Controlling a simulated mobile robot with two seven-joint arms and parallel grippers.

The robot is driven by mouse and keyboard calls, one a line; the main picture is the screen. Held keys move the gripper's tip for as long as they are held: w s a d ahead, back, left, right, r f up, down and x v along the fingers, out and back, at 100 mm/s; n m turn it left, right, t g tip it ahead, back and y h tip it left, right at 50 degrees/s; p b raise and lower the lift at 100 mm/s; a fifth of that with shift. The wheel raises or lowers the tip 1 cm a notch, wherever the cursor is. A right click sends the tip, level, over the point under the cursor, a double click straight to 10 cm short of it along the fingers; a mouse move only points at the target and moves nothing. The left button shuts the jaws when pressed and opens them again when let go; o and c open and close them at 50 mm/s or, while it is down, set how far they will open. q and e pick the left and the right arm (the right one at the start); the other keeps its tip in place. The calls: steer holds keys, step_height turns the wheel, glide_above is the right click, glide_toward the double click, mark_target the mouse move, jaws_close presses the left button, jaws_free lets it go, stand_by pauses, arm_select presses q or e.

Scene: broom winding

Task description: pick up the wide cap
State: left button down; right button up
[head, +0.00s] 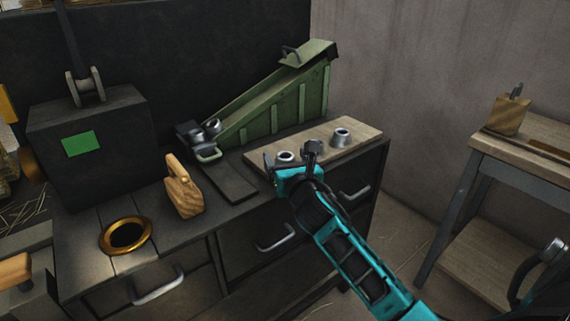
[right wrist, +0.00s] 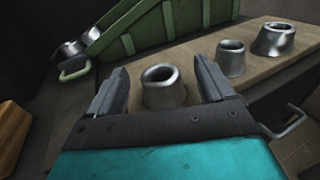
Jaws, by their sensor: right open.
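Several metal caps stand on a wooden board (head: 369,137). In the right wrist view, a flared silver cap (right wrist: 164,94) stands between my right gripper's fingers (right wrist: 159,72). A narrower cap (right wrist: 231,62) and another broad, flared cap (right wrist: 274,42) stand to its right. I cannot tell for certain which flared cap is the wide one. In the head view, my right gripper (head: 290,163) is open around the left cap (head: 285,156), with no clear contact. The right cap (head: 341,138) stands apart; the middle one is mostly hidden by a finger. My left gripper is out of view.
A green sloped ramp (head: 275,107) stands behind the board, with metal pieces (head: 205,130) at its lower end. A wooden block (head: 183,190) and a brass ring (head: 126,235) are on the bench at left. A small wooden table (head: 527,154) stands at right.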

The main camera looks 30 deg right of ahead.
steer(key=shift+x, duration=0.85)
steer(key=c, duration=1)
steer(key=shift+c, duration=0.2)
steer(key=shift+r, duration=0.15)
